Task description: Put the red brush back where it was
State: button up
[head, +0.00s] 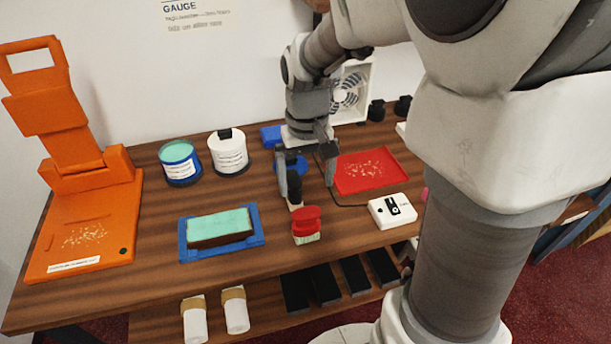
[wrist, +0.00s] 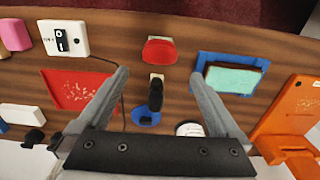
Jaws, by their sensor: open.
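The red brush (head: 306,220) rests on the wooden counter near its front edge, with pale bristles showing below its red body. In the wrist view the red brush (wrist: 160,51) lies just beyond the fingertips, outside the jaws. My gripper (head: 306,189) points down over the counter, behind the brush, open and not holding the brush. In the wrist view, a black-handled item (wrist: 155,96) with a pale end shows between the spread fingers of my gripper (wrist: 158,74). Whether a finger touches it I cannot tell.
A blue round thing (wrist: 146,118) is behind the black handle. A red tray (head: 350,184) with crumbs and a white switch box (head: 392,210) are to the right. A blue tray (head: 252,240) with a teal-topped block is left. An orange stand (head: 110,240) and two tubs stand further left.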

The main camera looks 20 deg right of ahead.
jog(key=s+r+t, duration=0.5)
jog(key=s+r, duration=0.5)
jog(key=s, duration=0.3)
jog(key=shift+s+r+t, duration=0.3)
jog(key=shift+s+r, duration=0.05)
jog(key=shift+r, duration=0.05)
notch_tip(320, 180, up, 2)
jog(key=shift+r+p, duration=0.1)
jog(key=shift+p, duration=0.95)
